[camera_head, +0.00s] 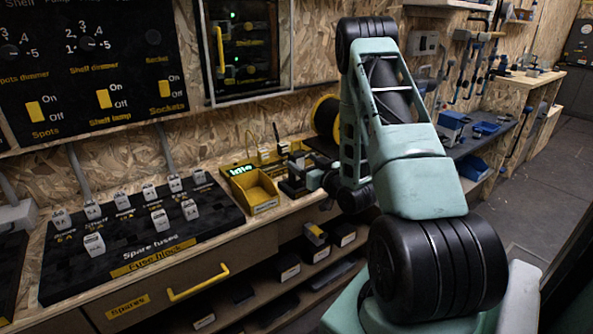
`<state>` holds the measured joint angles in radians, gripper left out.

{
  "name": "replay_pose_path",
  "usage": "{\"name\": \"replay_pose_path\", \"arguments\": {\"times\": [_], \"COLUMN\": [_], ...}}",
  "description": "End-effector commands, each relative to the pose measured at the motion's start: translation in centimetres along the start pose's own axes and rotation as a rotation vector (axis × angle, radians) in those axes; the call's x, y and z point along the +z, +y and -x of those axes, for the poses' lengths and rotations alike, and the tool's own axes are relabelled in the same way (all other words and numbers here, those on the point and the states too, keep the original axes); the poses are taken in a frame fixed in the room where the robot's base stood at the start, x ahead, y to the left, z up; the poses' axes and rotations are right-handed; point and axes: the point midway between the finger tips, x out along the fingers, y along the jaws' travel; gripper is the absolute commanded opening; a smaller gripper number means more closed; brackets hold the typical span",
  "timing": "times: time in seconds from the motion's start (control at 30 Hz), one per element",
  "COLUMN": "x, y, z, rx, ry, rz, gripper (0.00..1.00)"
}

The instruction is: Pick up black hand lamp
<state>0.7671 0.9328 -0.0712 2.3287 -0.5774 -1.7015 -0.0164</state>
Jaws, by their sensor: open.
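My arm rises from the lower right and bends down to the workbench (225,232). My gripper (297,178) is small and dark at the bench's right part, just right of a yellow bin (254,190). It is open, though its fingers are hard to make out against the dark items behind. I cannot pick out the black hand lamp for certain. Dark shapes lie around and behind the gripper, and my arm hides part of that area. Nothing is clearly held.
A black fuse block panel (140,250) with several spare fuses covers the bench's left part. A drawer with a yellow handle (198,282) is below, beside open shelves (292,285). A black switch panel (90,65) hangs on the wall. Floor (540,195) is clear at right.

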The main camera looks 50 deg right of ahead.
Motion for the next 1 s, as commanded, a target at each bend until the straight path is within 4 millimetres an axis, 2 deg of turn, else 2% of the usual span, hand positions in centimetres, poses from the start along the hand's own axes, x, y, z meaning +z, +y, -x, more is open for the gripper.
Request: {"name": "replay_pose_path", "arguments": {"times": [0.3, 0.6, 0.67, 0.83, 0.87, 1.0], "x": [-0.4, -0.3, -0.3, -0.3, -0.3, -0.3], "y": [0.1, 0.2, 0.2, 0.2, 0.2, 0.2], "z": [-4.3, -4.8, -4.8, -4.8, -4.8, -4.8], "rx": [-0.003, 0.0, 0.0, -0.001, -0.001, -0.001], "ry": [0.001, 0.0, 0.0, 0.0, 0.0, 0.001], "rz": [0.0, 0.0, 0.0, 0.0, 0.0, 0.0], "gripper": [0.65, 0.65, 0.52, 0.04, 0.0, 0.0]}}
